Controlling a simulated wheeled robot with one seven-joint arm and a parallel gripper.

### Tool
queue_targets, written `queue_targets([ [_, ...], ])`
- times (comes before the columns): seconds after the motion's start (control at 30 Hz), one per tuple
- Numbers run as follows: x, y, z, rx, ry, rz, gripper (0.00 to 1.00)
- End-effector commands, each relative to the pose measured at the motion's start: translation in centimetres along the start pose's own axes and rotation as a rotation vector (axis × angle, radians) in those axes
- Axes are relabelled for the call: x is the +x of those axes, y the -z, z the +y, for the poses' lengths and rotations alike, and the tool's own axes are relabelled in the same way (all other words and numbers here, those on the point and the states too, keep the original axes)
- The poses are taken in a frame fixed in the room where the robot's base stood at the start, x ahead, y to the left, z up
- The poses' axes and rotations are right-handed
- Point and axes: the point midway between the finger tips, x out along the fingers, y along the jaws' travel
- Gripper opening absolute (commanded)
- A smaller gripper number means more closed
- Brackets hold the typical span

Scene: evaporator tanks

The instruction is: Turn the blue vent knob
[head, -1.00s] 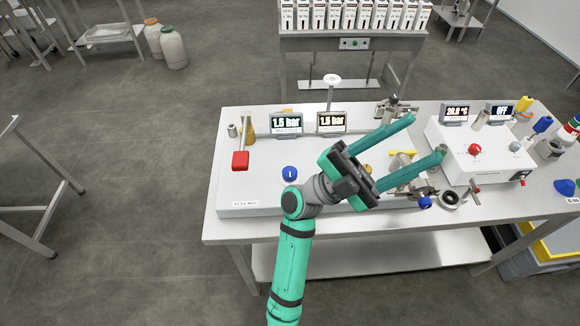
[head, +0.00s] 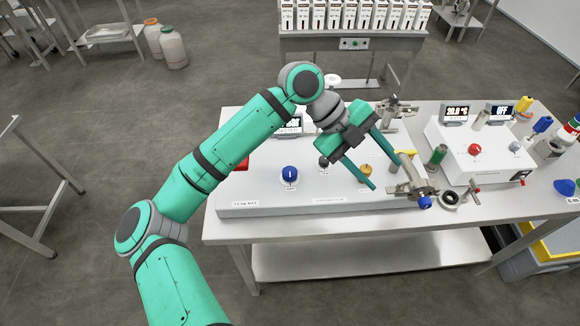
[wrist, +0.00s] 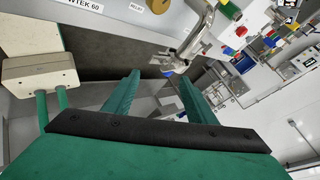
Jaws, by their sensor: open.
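The blue vent knob (head: 289,174) with a white mark stands on the left half of the pale panel box (head: 265,208) in the head view. I cannot see it in the wrist view. My gripper (head: 387,177) is open and empty, to the right of the blue knob and apart from it. Its fingers point down and right over the panel's right part, near a gold knob (head: 365,170). In the wrist view my gripper's fingers (wrist: 160,76) spread apart with nothing between them.
A metal clamp fitting (head: 412,188) with a small blue knob (head: 425,203) is at the panel's right end. A red part (head: 242,164) is partly behind my arm. A white control box (head: 478,152) stands at right. The table's front strip is clear.

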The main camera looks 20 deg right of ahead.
Motion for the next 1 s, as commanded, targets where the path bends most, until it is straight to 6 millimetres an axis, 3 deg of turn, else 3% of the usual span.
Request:
queue_targets([
  [0.1,-2.7,-3.4,2.4,-0.095,-0.146,-0.163,0.51],
  [0.3,-8.7,-7.8,6.3,-0.263,-0.343,-0.427,0.51],
  [0.53,-14.2,-9.9,8.9,-0.394,-0.46,-0.623,0.51],
  [0.73,-15.1,-10.6,9.8,-0.425,-0.483,-0.667,0.51],
  [1.0,-12.3,-12.4,12.0,-0.425,-0.482,-0.662,0.51],
])
